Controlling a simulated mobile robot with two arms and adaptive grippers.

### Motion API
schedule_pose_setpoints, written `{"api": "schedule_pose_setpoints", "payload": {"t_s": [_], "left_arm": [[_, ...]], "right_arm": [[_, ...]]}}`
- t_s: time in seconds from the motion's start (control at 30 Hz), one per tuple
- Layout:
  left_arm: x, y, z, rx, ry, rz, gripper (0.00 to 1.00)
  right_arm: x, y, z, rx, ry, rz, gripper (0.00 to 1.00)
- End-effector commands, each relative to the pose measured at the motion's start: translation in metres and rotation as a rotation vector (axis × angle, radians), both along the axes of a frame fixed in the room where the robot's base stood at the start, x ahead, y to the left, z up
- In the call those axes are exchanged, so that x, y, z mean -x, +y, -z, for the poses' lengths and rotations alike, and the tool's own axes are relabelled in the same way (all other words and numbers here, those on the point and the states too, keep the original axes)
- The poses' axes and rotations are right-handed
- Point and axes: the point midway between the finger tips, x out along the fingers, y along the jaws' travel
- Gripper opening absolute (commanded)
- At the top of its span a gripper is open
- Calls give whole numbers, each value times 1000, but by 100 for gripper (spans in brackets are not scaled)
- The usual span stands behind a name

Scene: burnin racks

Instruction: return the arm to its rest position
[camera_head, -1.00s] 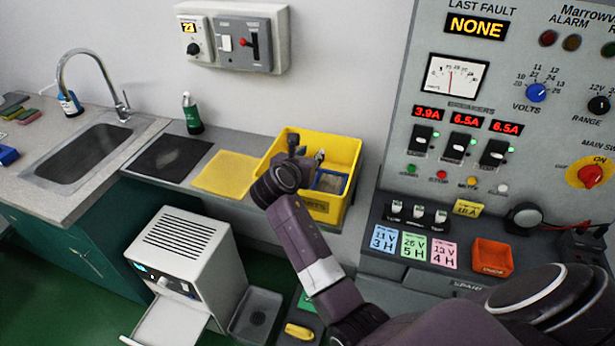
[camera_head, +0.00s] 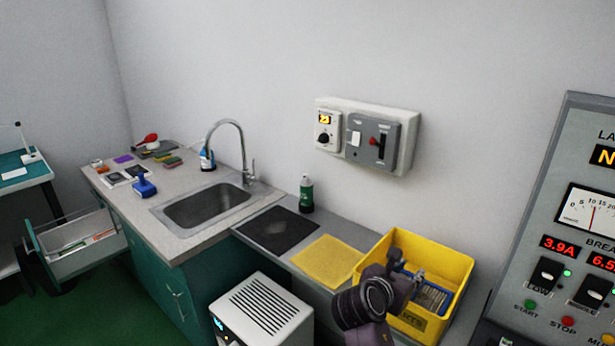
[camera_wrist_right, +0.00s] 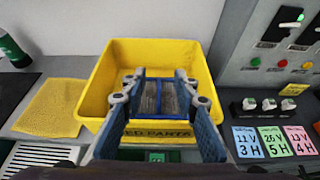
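My right gripper (camera_head: 408,268) is over the near left part of a yellow bin (camera_head: 462,275) in the head view. In the right wrist view the gripper (camera_wrist_right: 158,77) points into the bin (camera_wrist_right: 100,85), with its two fingers apart and nothing seen gripped. A blue-edged part with a grey grid (camera_head: 433,297) lies in the bin; it also shows between and beyond the fingers in the right wrist view (camera_wrist_right: 158,97). My right arm rises from the bottom edge of the head view. My left gripper is not in view.
Left of the bin are a yellow mat (camera_head: 328,262), a dark mat (camera_head: 278,230), a green bottle (camera_head: 306,193) and a sink (camera_head: 205,207). A white machine (camera_head: 262,310) stands in front of the counter. A control panel (camera_head: 560,225) rises at the right. A wall switch box (camera_head: 368,137) hangs above.

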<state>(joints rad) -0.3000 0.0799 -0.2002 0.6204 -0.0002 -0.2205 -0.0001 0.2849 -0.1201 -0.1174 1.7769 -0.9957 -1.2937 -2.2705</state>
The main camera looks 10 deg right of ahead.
Motion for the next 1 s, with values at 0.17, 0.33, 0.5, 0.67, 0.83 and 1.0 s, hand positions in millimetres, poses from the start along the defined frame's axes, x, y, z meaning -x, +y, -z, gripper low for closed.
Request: {"api": "schedule_pose_setpoints", "payload": {"t_s": [0.17,0.33,0.5,0.67,0.83,1.0], "left_arm": [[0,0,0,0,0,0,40],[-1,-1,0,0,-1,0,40],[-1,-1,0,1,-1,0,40],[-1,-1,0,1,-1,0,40],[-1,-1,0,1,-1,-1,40],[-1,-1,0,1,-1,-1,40]], "right_arm": [[31,1,40,-217,-103,84,28],[80,12,91,-569,-258,257,28],[141,32,134,-930,-396,508,28],[202,58,162,-1229,-493,805,28],[254,84,174,-1430,-550,1100,28],[292,104,177,-1533,-577,1332,28]]}}
